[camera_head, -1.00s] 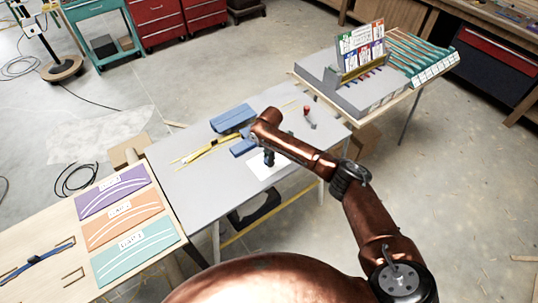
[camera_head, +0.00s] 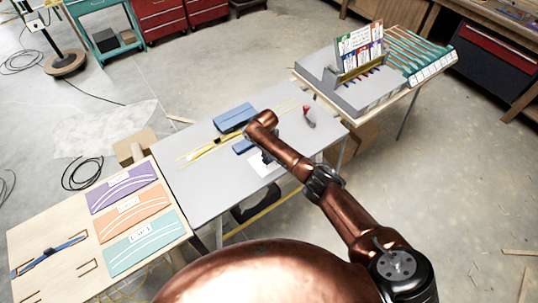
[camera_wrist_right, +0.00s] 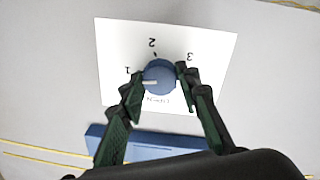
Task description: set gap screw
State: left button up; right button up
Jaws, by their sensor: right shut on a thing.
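A blue round knob (camera_wrist_right: 159,77) with a white pointer line stands on a white card (camera_wrist_right: 205,42) marked 1, 2 and 3. In the right wrist view the pointer line points left, close to the 1. My right gripper (camera_wrist_right: 161,77) is shut on the knob, one finger on each side. In the head view the white card (camera_head: 260,168) lies on the grey table, and my right arm hides the knob and most of the gripper (camera_head: 268,157). My left gripper is not in view.
Blue blocks (camera_head: 233,117) and yellow strips (camera_head: 205,150) lie on the grey table (camera_head: 200,185). A red-tipped tool (camera_head: 308,116) lies to the right. Coloured panels (camera_head: 140,240) lie on the wooden table at left. A grey rack (camera_head: 350,95) stands at back right.

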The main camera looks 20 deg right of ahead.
jog(key=m, duration=0.3)
jog(key=shift+a+m+p, duration=0.1)
jog(key=shift+m+p, duration=0.2)
jog(key=shift+m, duration=0.1)
jog(key=m, duration=0.3)
jog(key=shift+m+g, duration=0.3)
jog(key=m, duration=0.4)
jog(key=shift+w+b, duration=0.1)
jog(key=shift+b, duration=0.3)
jog(key=shift+m+b, duration=0.35)
jog(key=shift+m, duration=1.75)
jog(key=shift+w+g, duration=0.1)
jog(key=shift+g, duration=0.2)
jog(key=o, duration=1.2)
jog(key=shift+c, duration=0.2)
jog(key=shift+r, duration=0.1)
notch_tip(320, 180, up, 12)
jog(key=shift+w+a, duration=0.2)
jog(key=shift+a, duration=0.2)
